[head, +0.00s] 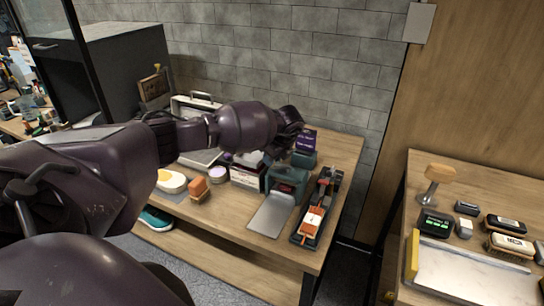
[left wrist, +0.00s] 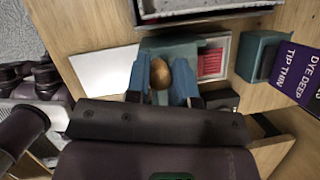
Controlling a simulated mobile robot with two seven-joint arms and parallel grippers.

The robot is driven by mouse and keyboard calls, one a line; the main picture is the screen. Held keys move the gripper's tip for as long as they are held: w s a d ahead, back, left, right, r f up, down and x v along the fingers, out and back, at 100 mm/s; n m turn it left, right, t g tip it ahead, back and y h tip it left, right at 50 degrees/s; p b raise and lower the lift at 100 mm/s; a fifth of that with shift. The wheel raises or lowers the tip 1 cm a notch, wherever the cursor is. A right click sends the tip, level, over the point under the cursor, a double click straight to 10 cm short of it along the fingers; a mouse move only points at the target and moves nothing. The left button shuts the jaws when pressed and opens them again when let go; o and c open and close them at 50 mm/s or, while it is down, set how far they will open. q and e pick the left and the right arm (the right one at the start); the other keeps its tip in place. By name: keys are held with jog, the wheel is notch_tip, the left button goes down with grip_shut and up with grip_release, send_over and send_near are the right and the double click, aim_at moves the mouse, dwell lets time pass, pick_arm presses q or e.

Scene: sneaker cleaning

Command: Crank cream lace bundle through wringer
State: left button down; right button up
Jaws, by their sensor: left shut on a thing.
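The teal wringer (head: 287,178) stands near the right end of the wooden bench, with a flat pale metal plate (head: 268,217) in front of it. My left gripper (head: 288,128) reaches over the wringer from behind. In the left wrist view, the left gripper (left wrist: 161,88) is shut on a brown rounded crank knob (left wrist: 160,72), with the teal wringer body (left wrist: 180,48) just beyond it. The plate also shows there (left wrist: 104,70). I cannot make out the cream lace bundle in either view; the rollers are hidden. My right gripper is out of view.
An orange-and-black tool in a dark tray (head: 317,210) lies right of the plate. A purple box (head: 306,139) and a teal container (head: 303,159) stand behind the wringer. A brown brush (head: 199,188) and a cream-and-yellow item (head: 171,181) lie left. A second table (head: 455,177) is at right.

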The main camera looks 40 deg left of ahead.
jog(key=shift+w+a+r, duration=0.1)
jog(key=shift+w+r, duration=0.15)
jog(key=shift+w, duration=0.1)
pick_arm(q)
jog(key=c, duration=1.3)
grip_release()
jog(key=o, duration=0.3)
jog(key=shift+b+v, duration=0.35)
jog(key=shift+v, duration=5.1)
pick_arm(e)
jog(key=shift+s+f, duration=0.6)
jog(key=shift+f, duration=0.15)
